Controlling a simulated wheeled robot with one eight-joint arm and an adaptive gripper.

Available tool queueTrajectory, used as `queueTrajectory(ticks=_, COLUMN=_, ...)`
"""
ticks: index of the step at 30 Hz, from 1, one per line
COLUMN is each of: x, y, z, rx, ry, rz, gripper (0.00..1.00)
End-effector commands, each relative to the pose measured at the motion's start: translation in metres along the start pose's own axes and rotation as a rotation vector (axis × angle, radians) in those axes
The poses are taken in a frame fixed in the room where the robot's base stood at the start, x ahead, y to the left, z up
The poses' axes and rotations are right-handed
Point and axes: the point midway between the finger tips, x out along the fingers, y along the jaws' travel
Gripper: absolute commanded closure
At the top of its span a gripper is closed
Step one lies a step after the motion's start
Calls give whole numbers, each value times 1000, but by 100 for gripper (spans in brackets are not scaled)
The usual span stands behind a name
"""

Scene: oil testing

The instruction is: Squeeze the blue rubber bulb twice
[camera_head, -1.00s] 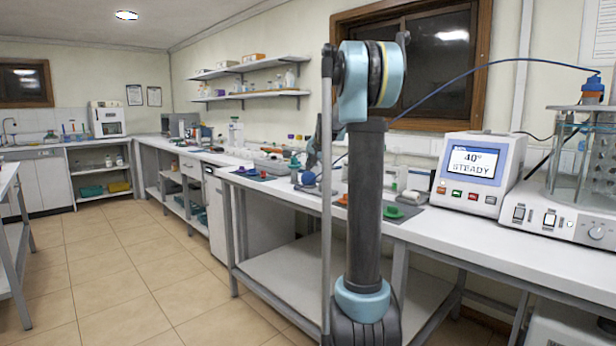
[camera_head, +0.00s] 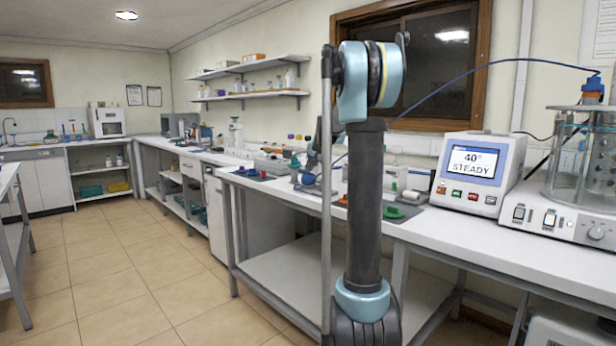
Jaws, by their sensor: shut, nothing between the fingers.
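A small round blue thing (camera_head: 309,179), which looks like the blue rubber bulb, sits on the long bench just left of my upright arm. The far end of my arm with my gripper (camera_head: 313,158) shows small and partly hidden behind my own thin pole and arm column, close above the bulb. My gripper is shut with nothing in it. Its fingertips are too small and covered to tell whether they touch the bulb.
A white display unit (camera_head: 480,172) reads 40° STEADY on the bench, right of my arm. A glass bath (camera_head: 585,160) stands farther right. A green piece (camera_head: 398,212) lies on a dark mat near the front edge. The floor at left is clear.

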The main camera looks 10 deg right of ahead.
Motion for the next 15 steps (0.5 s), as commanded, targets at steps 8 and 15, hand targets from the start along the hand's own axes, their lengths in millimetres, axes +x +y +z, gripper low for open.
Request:
queueTrajectory(ticks=8, x=2, y=1, z=2, rx=0, ry=0, rz=0, gripper=100)
queueTrajectory(ticks=15, x=4, y=3, z=3, rx=0, ry=-1, rz=0, gripper=100)
